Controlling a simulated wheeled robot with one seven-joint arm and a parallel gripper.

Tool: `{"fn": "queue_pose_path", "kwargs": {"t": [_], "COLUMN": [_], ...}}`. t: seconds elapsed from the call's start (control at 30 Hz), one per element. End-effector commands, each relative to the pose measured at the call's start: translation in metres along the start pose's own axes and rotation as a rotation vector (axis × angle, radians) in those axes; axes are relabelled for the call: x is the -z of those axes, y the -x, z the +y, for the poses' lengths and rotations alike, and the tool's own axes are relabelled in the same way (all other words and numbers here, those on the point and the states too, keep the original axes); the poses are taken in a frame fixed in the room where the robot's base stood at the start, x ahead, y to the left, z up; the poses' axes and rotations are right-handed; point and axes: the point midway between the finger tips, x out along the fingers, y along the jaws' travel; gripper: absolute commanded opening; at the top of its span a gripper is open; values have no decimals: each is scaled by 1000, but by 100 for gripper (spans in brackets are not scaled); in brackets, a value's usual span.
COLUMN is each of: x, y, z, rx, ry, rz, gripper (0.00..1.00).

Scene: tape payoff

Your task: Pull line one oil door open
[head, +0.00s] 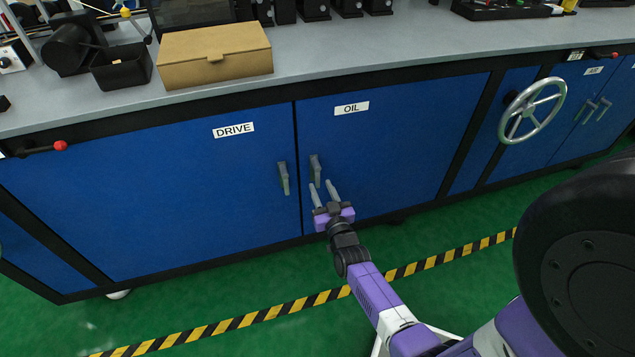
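The blue oil door (400,140), labelled OIL (351,108), is closed in the bench front. Its upright grey handle (315,168) is near the door's left edge. My gripper (322,191) is just below and in front of this handle, with its two fingers apart and pointing up toward the door. Nothing shows between the fingers. Whether a fingertip touches the handle I cannot tell. The blue drive door (150,205), labelled DRIVE, is closed to the left, with its own handle (283,178) close beside the oil door's handle.
A grey worktop (350,50) runs above the doors and bears a cardboard box (214,56) and a black bin (122,68). A metal handwheel (532,110) sticks out at the right. A red-knobbed lever (60,146) is at the left. Green floor with a striped tape line (270,312) lies in front.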

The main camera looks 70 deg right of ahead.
Motion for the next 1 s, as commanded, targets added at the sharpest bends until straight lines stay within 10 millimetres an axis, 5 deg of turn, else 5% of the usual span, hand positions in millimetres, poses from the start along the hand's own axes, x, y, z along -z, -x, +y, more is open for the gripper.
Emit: {"fn": "queue_pose_path", "kwargs": {"t": [0.3, 0.63, 0.83, 1.0], "x": [-1, 0, 0, 0], "y": [-39, -44, -43, -43], "z": [0, 0, 0, 0], "rx": [0, 1, 1, 1], "ry": [-1, 0, 0, -1], "rz": [0, 0, 0, 0], "gripper": [36, 36, 1, 0]}}
